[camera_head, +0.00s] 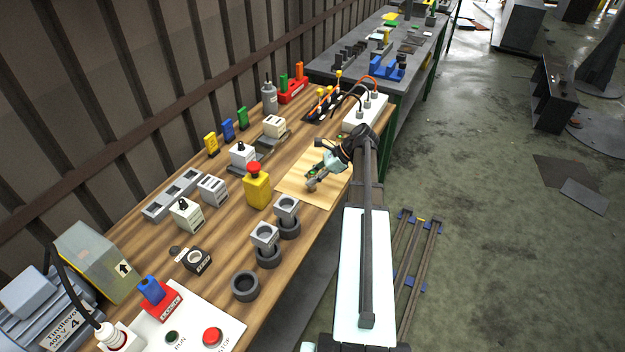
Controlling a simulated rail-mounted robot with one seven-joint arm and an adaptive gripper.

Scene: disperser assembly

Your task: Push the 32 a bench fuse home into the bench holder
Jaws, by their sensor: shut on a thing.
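My gripper (312,182) is above the pale board in the middle of the bench. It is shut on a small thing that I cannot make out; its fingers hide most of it. A red holder with a white label (164,304) stands at the front left, with a blue block-shaped fuse (151,289) standing in its top. I cannot read a rating, nor tell how deep the blue fuse sits. Yellow (211,145), blue (228,130) and green (242,117) upright pieces stand along the back edge. My gripper is well apart from the red holder.
The pale board (290,188) lies under my gripper. A yellow box with a red button (257,187), grey stacked cylinders (265,240) and white switch blocks (186,214) stand between it and the red holder. A white cabled box (365,113) is behind. A control panel (190,330) is in front.

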